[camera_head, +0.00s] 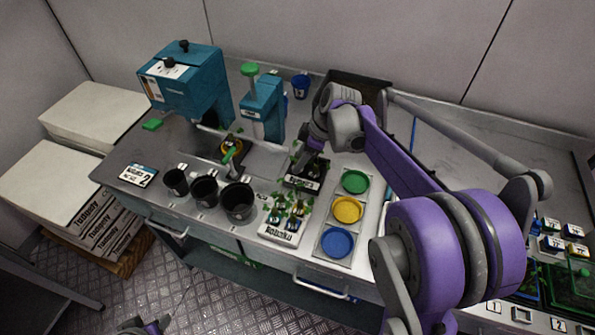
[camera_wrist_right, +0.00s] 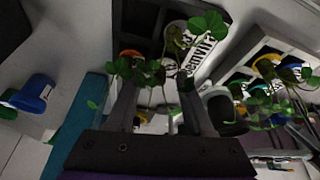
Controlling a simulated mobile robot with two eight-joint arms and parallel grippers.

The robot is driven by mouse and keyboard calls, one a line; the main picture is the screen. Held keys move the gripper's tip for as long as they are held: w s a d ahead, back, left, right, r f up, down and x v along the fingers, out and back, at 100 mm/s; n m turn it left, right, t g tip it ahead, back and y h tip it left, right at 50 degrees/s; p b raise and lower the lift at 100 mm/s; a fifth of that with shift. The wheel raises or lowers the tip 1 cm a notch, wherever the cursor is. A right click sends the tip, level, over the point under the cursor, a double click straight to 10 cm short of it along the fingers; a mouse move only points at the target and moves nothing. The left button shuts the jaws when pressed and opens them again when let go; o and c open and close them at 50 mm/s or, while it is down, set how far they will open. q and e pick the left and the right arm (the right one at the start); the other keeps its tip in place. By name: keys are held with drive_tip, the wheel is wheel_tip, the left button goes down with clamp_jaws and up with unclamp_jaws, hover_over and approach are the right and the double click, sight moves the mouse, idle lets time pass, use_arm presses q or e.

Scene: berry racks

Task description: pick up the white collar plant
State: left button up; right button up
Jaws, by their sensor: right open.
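My right gripper (camera_head: 312,152) is over the black plant tray (camera_head: 318,186) near the table's middle. In the right wrist view my right gripper (camera_wrist_right: 160,108) is open, and green leaves and stems show between and beyond its fingers. A plant with a pale, whitish collar (camera_wrist_right: 170,68) appears beyond the fingertips, partly hidden by leaves; I cannot tell whether the fingers touch it. An orange-collared plant (camera_wrist_right: 131,53) is beside it.
A white tray of several seedlings (camera_head: 274,232) stands in front of the black tray. Beside it are a green dish (camera_head: 355,181), a yellow dish (camera_head: 347,210) and a blue dish (camera_head: 338,242). Black pots (camera_head: 239,202) and teal machines (camera_head: 190,85) stand left.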

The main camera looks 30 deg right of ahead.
drive_tip(key=shift+c, duration=0.3)
clamp_jaws()
